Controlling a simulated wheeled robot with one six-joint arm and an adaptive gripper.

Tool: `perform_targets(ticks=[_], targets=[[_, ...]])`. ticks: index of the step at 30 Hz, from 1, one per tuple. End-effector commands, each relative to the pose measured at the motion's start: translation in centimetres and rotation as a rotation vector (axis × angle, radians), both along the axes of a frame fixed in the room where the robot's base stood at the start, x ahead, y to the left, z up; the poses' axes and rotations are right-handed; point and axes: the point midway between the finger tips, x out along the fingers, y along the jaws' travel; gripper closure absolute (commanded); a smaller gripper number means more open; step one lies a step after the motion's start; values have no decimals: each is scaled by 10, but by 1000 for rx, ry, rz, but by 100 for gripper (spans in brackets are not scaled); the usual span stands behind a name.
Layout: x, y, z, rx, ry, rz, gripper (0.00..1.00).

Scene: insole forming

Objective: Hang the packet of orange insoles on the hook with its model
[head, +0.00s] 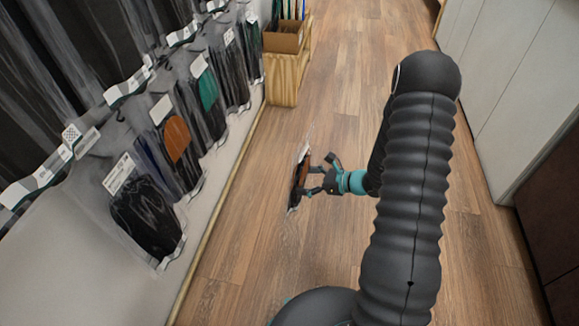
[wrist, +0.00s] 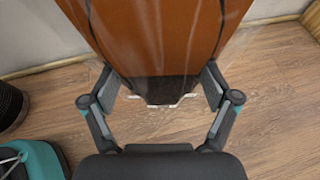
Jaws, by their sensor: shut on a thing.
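The packet of orange insoles (head: 300,178) is held upright in front of the wall display, seen nearly edge-on in the head view. My gripper (head: 309,180) is shut on it from the right. In the wrist view the packet (wrist: 155,35) fills the top middle, orange with a dark lower end, and the fingers of my gripper (wrist: 158,88) press on its two sides near that end. On the wall, another packet with an orange insole (head: 177,139) hangs between black ones and a green one (head: 208,90). Its hook is too small to make out.
A black packet (head: 147,217) hangs nearest on the lower row, and several dark packets hang above. A wooden crate (head: 288,78) with a cardboard box stands on the floor at the far end of the wall. Pale cabinets (head: 522,90) line the right. The wooden floor between is clear.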

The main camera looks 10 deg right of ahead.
Motion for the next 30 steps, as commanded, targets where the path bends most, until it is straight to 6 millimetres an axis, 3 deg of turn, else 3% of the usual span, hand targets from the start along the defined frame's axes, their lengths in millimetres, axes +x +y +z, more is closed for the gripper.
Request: perform_targets(ticks=[8, 12, 16, 21, 30], targets=[[-2, 41, 92, -72, 13, 297, 51], [-22, 60, 143, -119, 25, 487, 51], [-44, 68, 180, -158, 32, 629, 51], [-63, 69, 205, -187, 37, 721, 51], [-63, 80, 211, -192, 38, 742, 51]])
